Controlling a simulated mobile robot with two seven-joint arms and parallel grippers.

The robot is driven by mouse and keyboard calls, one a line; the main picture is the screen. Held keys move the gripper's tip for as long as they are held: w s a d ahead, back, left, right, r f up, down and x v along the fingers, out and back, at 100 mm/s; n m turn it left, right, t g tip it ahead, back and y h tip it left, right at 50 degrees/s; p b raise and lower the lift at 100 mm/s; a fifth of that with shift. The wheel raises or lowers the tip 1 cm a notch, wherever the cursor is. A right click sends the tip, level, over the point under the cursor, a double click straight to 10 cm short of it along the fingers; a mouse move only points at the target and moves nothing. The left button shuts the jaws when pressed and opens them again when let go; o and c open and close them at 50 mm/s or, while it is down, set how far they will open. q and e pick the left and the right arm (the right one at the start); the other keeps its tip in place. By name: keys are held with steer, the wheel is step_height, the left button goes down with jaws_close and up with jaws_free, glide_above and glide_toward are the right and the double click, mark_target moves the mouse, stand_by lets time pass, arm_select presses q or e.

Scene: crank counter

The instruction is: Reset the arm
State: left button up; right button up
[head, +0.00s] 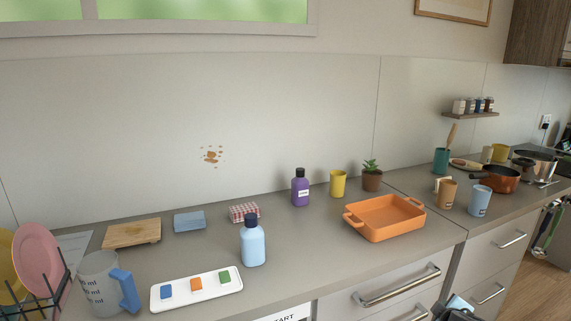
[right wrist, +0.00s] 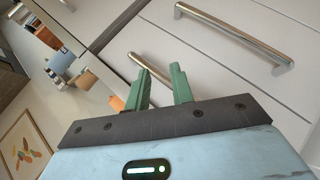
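My right gripper (right wrist: 158,68) shows in the right wrist view with its two green fingers apart and nothing between them. Grey drawer fronts with metal handles lie beyond the fingertips; the distance to them is hard to tell. A light blue and dark part of my right gripper (head: 458,304) shows at the bottom right of the head view, low in front of the drawers. Its fingers are not clear there. My left gripper is not in view.
Drawer handles (head: 398,286) stick out near my right gripper. The counter holds an orange baking dish (head: 384,234), a blue bottle (head: 253,248), a white tray (head: 220,290) with coloured blocks, a measuring jug (head: 98,283) and a dish rack (head: 38,308).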

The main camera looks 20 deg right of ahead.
steer(key=s+a+f+n+g+y, duration=0.1)
steer(key=s+a+f+n+y, duration=0.4)
steer(key=s+a, duration=0.7)
steer(key=s+a+f+n+y, duration=0.2)
steer(key=s+a+f+y, duration=0.4)
steer(key=s+a, duration=0.6)
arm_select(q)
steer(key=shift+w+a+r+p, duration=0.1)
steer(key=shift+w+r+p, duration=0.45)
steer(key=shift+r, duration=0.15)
arm_select(e)
steer(key=s+a+f+m+t+h, duration=0.1)
steer(key=a+m, duration=0.7)
steer(key=a, duration=1)
steer(key=shift+s+f+m+t, duration=0.15)
steer(key=shift+f+m+t, duration=0.25)
